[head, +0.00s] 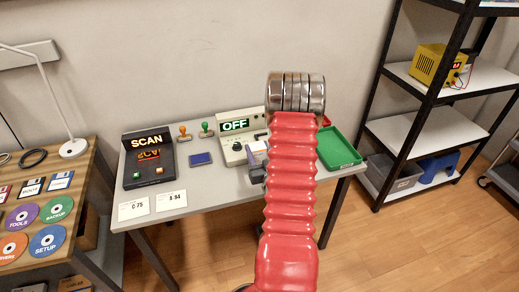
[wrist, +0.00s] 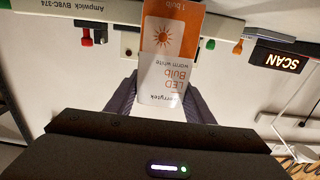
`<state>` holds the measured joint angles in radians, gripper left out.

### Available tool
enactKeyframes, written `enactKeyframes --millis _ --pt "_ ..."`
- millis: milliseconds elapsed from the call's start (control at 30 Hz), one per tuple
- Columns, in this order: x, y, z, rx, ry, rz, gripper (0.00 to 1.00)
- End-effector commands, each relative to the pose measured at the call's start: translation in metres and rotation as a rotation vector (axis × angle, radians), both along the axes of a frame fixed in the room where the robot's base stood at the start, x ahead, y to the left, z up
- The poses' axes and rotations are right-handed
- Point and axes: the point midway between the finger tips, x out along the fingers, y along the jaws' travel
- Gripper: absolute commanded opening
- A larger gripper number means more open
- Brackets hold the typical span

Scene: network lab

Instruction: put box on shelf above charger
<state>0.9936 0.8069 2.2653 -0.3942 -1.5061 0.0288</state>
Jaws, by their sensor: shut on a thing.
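An orange and white LED bulb box (wrist: 170,45) is held between the dark fingers of my gripper (wrist: 161,95) in the wrist view, its printing upside down. In the head view my red arm hides most of my gripper; a dark part of it shows left of the arm, over the grey table. A yellow device with a red display and leads, apparently the charger (head: 429,64), stands on a white board of the black rack at the right. The shelf above it (head: 492,4) shows only its edge at the top of the picture.
The grey table (head: 205,180) bears a SCAN unit (head: 149,158), an OFF unit (head: 240,145), stamps and a green tray (head: 337,149). The rack's middle board (head: 415,130) is clear. A wooden table (head: 85,165) with discs stands left.

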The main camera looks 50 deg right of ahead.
Motion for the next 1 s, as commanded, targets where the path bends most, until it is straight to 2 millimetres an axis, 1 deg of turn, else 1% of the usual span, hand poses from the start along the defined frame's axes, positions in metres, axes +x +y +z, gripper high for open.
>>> enactKeyframes --millis 67,433,467,500,700,1000 --pt "-0.0001 0.0001 -0.0029 0.0 0.0 0.0 0.26" --pt "0.0 0.0002 -0.0052 0.0 0.0 0.0 0.26" --pt "0.0 0.0001 -0.0048 0.0 0.0 0.0 0.5" --pt "0.0 0.0001 -0.0047 0.0 0.0 0.0 0.53" --pt "0.0 0.0002 -0.0046 0.0 0.0 0.0 0.67" --pt "0.0 0.0002 -0.0035 0.0 0.0 0.0 0.67"
